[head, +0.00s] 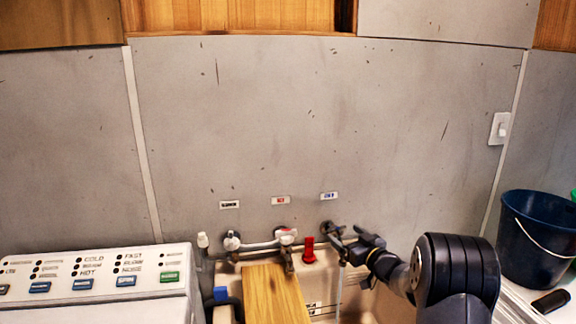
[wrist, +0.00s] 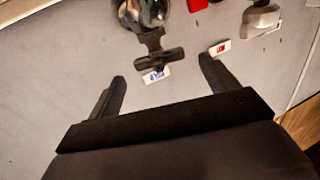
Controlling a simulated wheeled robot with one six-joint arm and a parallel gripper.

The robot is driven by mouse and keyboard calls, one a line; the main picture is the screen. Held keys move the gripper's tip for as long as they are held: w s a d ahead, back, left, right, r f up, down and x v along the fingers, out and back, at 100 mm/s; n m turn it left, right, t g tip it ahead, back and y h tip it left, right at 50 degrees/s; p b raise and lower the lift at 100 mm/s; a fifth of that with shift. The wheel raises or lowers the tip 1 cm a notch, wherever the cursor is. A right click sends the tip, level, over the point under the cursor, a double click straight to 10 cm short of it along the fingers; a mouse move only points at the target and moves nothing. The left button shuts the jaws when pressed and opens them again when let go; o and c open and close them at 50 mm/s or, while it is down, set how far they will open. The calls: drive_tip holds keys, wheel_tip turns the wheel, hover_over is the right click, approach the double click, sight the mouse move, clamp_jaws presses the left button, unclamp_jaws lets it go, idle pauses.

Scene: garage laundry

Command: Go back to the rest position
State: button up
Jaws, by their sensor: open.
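My gripper (head: 352,243) reaches in from the lower right over the sink, close to the right-hand tap (head: 331,229) under the blue-marked label (head: 329,196). In the wrist view, my gripper (wrist: 162,69) has its two fingers spread wide with nothing held. The tap's dark handle (wrist: 152,60) shows beyond and between the fingertips there. I cannot tell if a finger touches it. A thin pale line (head: 338,292) below this tap looks like running water.
A wooden board (head: 272,292) lies across the sink, left of my gripper. A red object (head: 309,250) and more taps (head: 286,237) stand along the wall. A washing machine panel (head: 100,270) is at left. A dark blue bucket (head: 540,240) and black item (head: 551,301) are at right.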

sight(340, 233)
drive_tip(key=p+x, duration=0.1)
drive_tip(key=x, duration=0.3)
drive_tip(key=shift+w+a, duration=0.25)
drive_tip(key=shift+w, duration=0.1)
drive_tip(key=shift+f+h+b, duration=0.2)
drive_tip(key=shift+h+b, duration=0.1)
drive_tip(key=shift+b, duration=0.45)
drive_tip(key=shift+s+m+t+h+b, duration=0.1)
drive_tip(key=shift+m+t+h+b, duration=0.4)
drive_tip(key=shift+m+h+b, duration=0.2)
drive_tip(key=m+h+b, duration=0.2)
drive_tip(key=h+b, duration=0.1)
drive_tip(key=shift+t, duration=0.4)
